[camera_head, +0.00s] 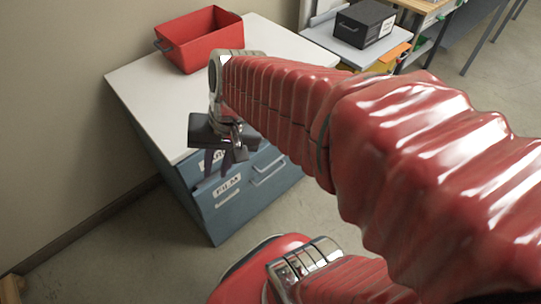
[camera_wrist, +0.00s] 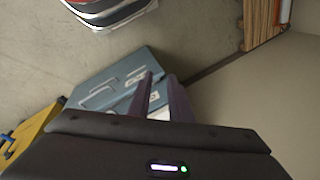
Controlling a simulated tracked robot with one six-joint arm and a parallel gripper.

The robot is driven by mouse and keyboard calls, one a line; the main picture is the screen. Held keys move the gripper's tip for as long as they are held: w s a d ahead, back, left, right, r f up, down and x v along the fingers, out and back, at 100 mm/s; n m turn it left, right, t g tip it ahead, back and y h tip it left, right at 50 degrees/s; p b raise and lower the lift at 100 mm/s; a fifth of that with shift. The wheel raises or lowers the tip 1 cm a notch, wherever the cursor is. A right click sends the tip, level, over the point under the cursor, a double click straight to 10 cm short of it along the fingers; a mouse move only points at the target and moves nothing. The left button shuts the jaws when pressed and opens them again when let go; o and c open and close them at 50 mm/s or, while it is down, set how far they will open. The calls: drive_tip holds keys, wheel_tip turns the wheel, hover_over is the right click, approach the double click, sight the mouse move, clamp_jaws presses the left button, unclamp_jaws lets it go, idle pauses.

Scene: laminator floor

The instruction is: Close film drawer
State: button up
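The blue-grey cabinet (camera_head: 190,185) with a pale top stands against the wall. The film drawer front (camera_head: 228,202), with a white FILM label, is on its front face and seems to stand slightly proud; how far it is out I cannot tell. My gripper (camera_head: 218,168) hangs in front of the cabinet's upper front, fingers pointing down, with a gap between them and nothing held. It hides part of another label above. In the wrist view the cabinet front (camera_wrist: 118,88) shows beyond my two spread fingers (camera_wrist: 160,76); contact cannot be told.
A red bin (camera_head: 200,42) sits on the cabinet top. A second handle (camera_head: 268,172) is on the cabinet front to the right. A black box (camera_head: 365,22) rests on a grey surface behind. Open floor (camera_head: 110,235) lies left of the cabinet.

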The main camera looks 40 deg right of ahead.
drive_tip(key=w+d+f+m+t+y, duration=0.35)
drive_tip(key=d+f+m, duration=0.45)
drive_tip(key=m, duration=0.5)
drive_tip(key=w+d+f+m+t+y, duration=0.2)
drive_tip(key=w+d+f+m+y, duration=0.35)
drive_tip(key=f+m, duration=0.55)
drive_tip(key=m+t+h, duration=0.8)
drive_tip(key=m+h, duration=0.3)
drive_tip(key=m, duration=1.2)
approach(276, 160)
drive_tip(key=s, duration=0.4)
drive_tip(key=shift+d, duration=0.2)
drive_tip(key=shift+w, duration=0.2)
drive_tip(key=shift+w+a+f, duration=0.1)
drive_tip(key=shift+w+f, duration=0.35)
drive_tip(key=shift+w, duration=1.75)
drive_tip(key=shift+w+a+f, duration=0.1)
drive_tip(key=shift+w+f, duration=0.3)
drive_tip(key=shift+w, duration=1.85)
drive_tip(key=shift+w+f, duration=0.45)
drive_tip(key=shift+w, duration=1.75)
